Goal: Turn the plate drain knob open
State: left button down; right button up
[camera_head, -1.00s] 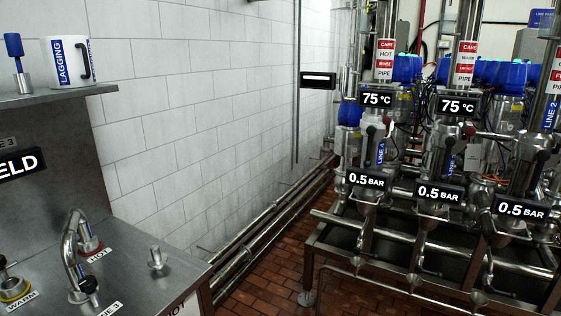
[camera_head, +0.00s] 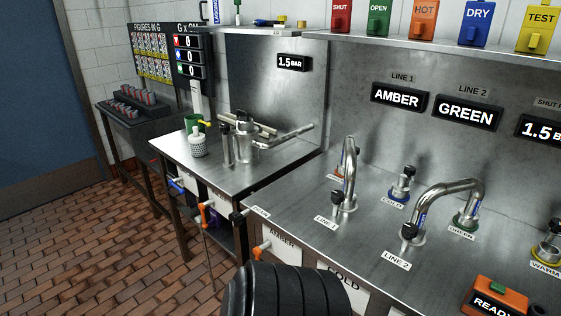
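I cannot pick out the plate drain knob for certain. A black knob (camera_head: 239,214) on a short stem sticks out at the front corner of the steel counter, beside a small label (camera_head: 260,211) too small to read surely. Below the side bench's front edge are a blue handle (camera_head: 176,183), an orange fitting (camera_head: 204,213) and another dark knob (camera_head: 215,218). An orange tap (camera_head: 262,247) sits lower on the counter front, by the AMBER label. Neither of my grippers is in view.
The steel counter (camera_head: 300,205) carries curved spouts for LINE 1 (camera_head: 345,175) and LINE 2 (camera_head: 445,195). Open brick floor (camera_head: 90,240) lies at left. A black ribbed part of mine covers the bottom middle.

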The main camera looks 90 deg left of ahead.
aim_at(235, 217)
jog(key=k+u, duration=0.1)
jog(key=u, duration=2.85)
